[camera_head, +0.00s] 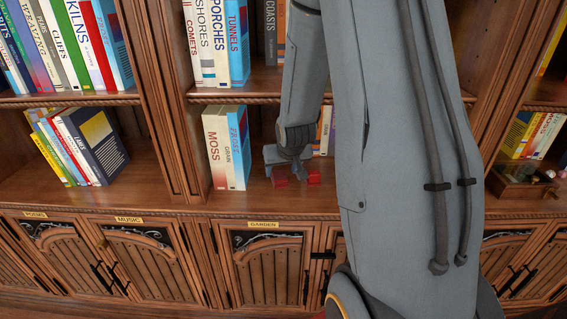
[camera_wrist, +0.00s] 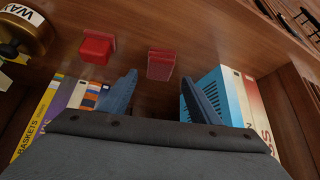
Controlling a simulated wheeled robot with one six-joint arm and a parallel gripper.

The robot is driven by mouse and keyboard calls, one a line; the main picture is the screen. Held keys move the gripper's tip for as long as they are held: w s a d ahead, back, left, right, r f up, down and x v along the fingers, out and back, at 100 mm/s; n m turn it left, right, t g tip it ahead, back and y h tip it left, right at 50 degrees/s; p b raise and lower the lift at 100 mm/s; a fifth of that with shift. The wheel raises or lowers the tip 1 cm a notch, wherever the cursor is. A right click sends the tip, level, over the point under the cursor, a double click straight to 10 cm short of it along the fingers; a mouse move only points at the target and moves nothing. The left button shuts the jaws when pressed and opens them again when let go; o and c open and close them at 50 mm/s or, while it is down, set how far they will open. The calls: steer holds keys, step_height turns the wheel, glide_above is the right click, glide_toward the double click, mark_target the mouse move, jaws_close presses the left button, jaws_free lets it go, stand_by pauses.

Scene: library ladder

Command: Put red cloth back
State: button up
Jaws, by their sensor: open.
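Two small red pieces lie on the shelf board below the books. One is a squarish red block (camera_head: 279,176), which also shows in the wrist view (camera_wrist: 161,65). The other red piece (camera_head: 313,177) has a raised, stepped shape in the wrist view (camera_wrist: 97,47). I cannot tell which is the red cloth, or whether either is fabric. My gripper (camera_head: 288,164) is low in the middle bay, over the shelf. In the wrist view its two grey-blue fingers (camera_wrist: 158,88) are apart with nothing between them. The red pieces appear beyond the fingertips.
White and blue books (camera_head: 226,148) stand left of my gripper. Other books (camera_wrist: 70,95) stand on its other side. A brass tin labelled WAX (camera_wrist: 22,33) is at the wrist view's upper left. A label reads GARDEN (camera_head: 264,224) on the cabinet below. My arm hides the shelf's right part.

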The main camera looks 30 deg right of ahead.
steer(key=v, duration=0.7)
steer(key=s+a+n+g+y+b, duration=0.1)
steer(key=s+a+n+g, duration=0.2)
steer(key=s+a, duration=1.3)
steer(key=shift+s+f+g+y, duration=0.2)
steer(key=shift+f+g+y, duration=0.25)
steer(key=shift+g, duration=0.65)
